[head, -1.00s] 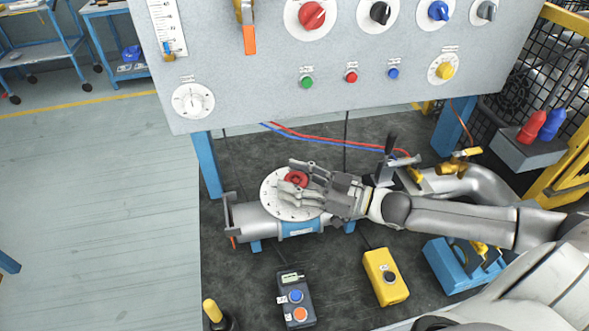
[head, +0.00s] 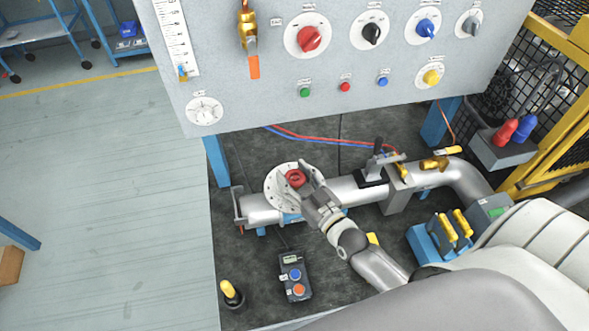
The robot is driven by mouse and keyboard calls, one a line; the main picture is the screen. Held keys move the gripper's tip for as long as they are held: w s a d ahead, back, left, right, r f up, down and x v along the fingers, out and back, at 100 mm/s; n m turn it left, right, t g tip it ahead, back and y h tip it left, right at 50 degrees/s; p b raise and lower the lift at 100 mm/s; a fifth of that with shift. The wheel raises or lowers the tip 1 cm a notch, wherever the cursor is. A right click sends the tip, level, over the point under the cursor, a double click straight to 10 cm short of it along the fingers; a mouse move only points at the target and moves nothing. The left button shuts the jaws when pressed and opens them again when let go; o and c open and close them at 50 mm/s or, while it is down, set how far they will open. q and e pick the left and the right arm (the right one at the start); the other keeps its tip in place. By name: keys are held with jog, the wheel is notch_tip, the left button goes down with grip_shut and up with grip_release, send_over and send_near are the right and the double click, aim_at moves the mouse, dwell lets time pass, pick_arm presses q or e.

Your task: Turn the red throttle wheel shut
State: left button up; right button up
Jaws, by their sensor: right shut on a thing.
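The red throttle wheel (head: 295,179) is a small red knob on a round white dial plate (head: 275,183) with dark marks. The dial sits on top of the grey blower pipe (head: 262,208) on the dark bench. My right gripper (head: 306,182) comes in from the lower right and is shut on the wheel, with its fingers at the wheel's right and lower side. The gripper and hand cover the right and lower part of the dial. My left gripper is not in view.
The upright grey panel (head: 270,115) with knobs stands behind the pipe. A black lever (head: 376,160) and brass valve (head: 434,163) are to the right. A dark button box (head: 294,277) lies in front. A yellow-topped plunger (head: 230,292) stands front left.

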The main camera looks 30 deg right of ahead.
jog(key=shift+r+m+h+p, duration=0.1)
jog(key=shift+m+h+p, duration=0.85)
jog(key=shift+m+h, duration=0.75)
jog(key=shift+h, duration=0.8)
jog(key=o, duration=1.1)
jog(key=shift+c, duration=0.2)
jog(key=shift+s, duration=0.1)
jog(key=s+a, duration=0.1)
jog(key=s, duration=1)
jog(key=shift+s+a, duration=0.3)
jog(key=shift+a, duration=0.1)
